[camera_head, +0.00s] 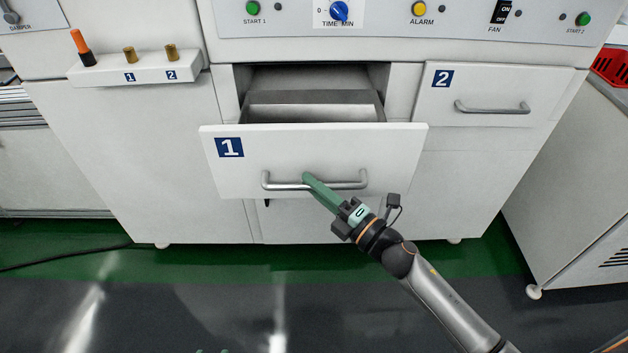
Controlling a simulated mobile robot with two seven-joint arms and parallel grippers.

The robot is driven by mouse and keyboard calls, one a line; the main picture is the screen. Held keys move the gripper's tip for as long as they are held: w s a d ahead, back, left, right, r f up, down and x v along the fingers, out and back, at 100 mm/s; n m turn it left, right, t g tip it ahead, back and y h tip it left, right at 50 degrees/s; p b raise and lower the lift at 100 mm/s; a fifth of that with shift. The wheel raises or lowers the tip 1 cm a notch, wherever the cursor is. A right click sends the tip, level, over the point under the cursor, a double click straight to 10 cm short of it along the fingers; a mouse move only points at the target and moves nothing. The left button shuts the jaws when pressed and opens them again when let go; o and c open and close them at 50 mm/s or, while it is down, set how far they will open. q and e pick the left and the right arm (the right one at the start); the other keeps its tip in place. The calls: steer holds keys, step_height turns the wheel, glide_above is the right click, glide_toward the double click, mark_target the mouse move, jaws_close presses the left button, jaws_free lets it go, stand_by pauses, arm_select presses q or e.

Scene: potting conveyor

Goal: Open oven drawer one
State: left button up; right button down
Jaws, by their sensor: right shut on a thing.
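Oven drawer one (300,148) has a white front with a blue "1" label (229,147). It stands pulled out from the oven, and part of its grey inside (313,97) shows above the front. Its metal bar handle (345,184) runs across the lower front. The arm comes in from the lower right. The fingertips partly cover the bar.
Drawer two (490,95), with its own handle (492,108), is closed at the right. A control panel (380,15) with buttons and a dial is above. A small white shelf (137,70) holds an orange-handled tool (82,45) at the left. The floor in front is clear.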

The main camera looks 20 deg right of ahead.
stand_by(0.3)
steer(key=c, duration=0.8)
jaws_free()
steer(key=shift+c, duration=0.2)
steer(key=shift+s, duration=0.1)
steer(key=b+v, duration=0.1)
steer(key=v, duration=1.1)
steer(key=shift+d, duration=0.15)
steer(key=shift+s, duration=0.1)
